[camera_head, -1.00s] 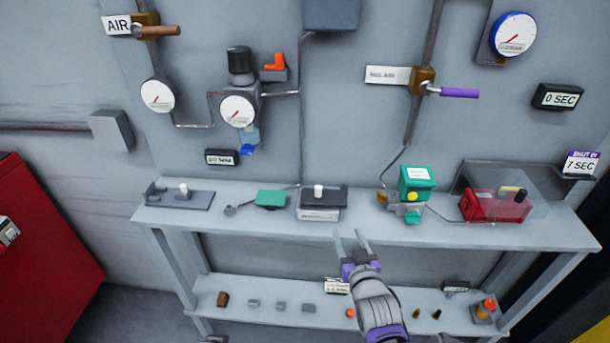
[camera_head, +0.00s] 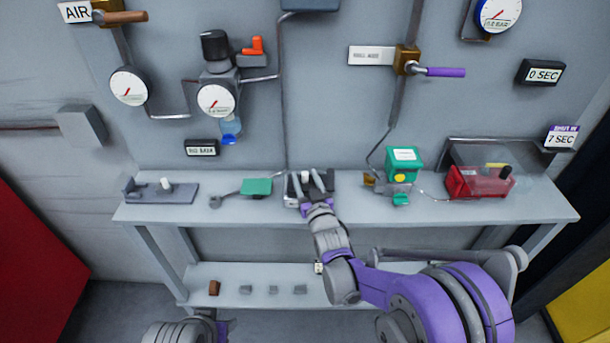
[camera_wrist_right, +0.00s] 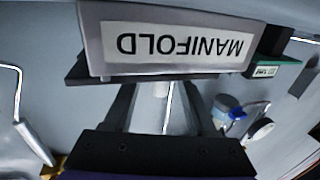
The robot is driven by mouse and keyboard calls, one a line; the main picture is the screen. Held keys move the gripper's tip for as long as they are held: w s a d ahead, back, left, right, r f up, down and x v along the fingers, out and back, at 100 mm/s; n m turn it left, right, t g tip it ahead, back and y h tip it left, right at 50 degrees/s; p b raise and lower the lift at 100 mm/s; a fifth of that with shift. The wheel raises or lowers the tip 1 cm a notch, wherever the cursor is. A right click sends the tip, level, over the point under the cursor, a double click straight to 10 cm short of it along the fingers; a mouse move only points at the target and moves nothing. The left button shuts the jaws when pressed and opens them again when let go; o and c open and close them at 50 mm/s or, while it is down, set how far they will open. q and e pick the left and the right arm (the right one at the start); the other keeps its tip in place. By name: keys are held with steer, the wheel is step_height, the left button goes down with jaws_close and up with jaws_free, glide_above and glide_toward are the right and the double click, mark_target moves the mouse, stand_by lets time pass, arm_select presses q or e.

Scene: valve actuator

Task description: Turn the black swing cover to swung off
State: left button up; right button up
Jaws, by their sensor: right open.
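The black swing cover (camera_head: 328,180) is the dark plate on top of the manifold box on the bench, left of centre. A white knob (camera_head: 305,178) stands up at it. In the right wrist view the box's MANIFOLD label (camera_wrist_right: 180,45) is upside down, and the dark plate edge (camera_wrist_right: 76,72) shows beside it. My right gripper (camera_head: 309,184) is open at the cover and hides part of it. Its fingers (camera_wrist_right: 160,98) stand either side of the white knob (camera_wrist_right: 152,108); contact cannot be told. Part of my left arm (camera_head: 185,333) shows at the bottom edge; its jaws are unclear.
On the bench, a green plate (camera_head: 256,187) lies left of the manifold and a grey plate with a knob (camera_head: 180,193) further left. A green-topped device (camera_head: 403,160) and a red box (camera_head: 470,182) stand to the right. Gauges and valves hang on the wall above.

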steer(key=shift+w+a, duration=0.1)
steer(key=shift+w, duration=0.3)
jaws_close()
stand_by(1.2)
